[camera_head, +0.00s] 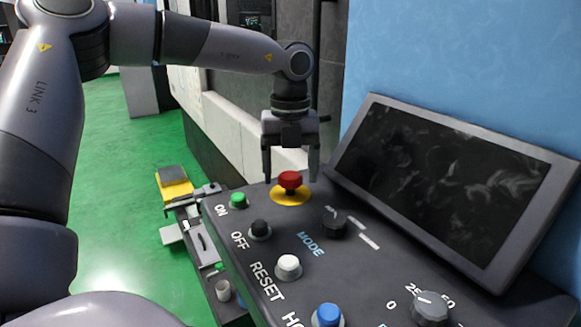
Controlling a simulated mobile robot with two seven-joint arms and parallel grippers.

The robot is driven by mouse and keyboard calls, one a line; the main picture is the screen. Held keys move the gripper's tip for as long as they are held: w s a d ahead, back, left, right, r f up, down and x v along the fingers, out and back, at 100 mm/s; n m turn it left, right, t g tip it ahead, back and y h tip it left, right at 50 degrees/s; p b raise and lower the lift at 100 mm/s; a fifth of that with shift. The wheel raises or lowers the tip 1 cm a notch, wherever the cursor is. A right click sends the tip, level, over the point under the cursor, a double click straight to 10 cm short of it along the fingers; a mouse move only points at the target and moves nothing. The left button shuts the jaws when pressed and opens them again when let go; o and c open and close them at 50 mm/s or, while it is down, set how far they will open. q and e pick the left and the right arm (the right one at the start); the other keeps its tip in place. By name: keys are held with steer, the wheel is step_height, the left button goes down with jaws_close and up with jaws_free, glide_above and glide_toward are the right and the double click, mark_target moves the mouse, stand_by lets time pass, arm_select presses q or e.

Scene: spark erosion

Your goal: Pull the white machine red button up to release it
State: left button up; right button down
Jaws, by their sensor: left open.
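The red button (290,180) stands on a yellow round base at the far end of a dark control panel (285,228). My left gripper (290,172) hangs over it, pointing down. Its two fingers are apart, one to the left and one to the right of the red button's cap. I see a gap between the cap and each finger; whether either touches the cap I cannot tell exactly. My right gripper is not in view.
On the panel are a green button (239,200), a black button (260,229), a white button (288,266), a blue button (327,315) and a mode knob (335,223). A tilted dark screen (440,180) rises behind. Green floor (125,210) lies open at left.

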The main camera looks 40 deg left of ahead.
mark_target(290, 176)
arm_select(q)
steer(key=shift+f, duration=0.1)
steer(key=c, duration=1.4)
steer(key=shift+r, duration=0.6)
jaws_close()
steer(key=shift+w, duration=0.1)
steer(key=o, duration=1.4)
jaws_free()
steer(key=shift+r+b, duration=0.4)
steer(key=shift+r, duration=3.25)
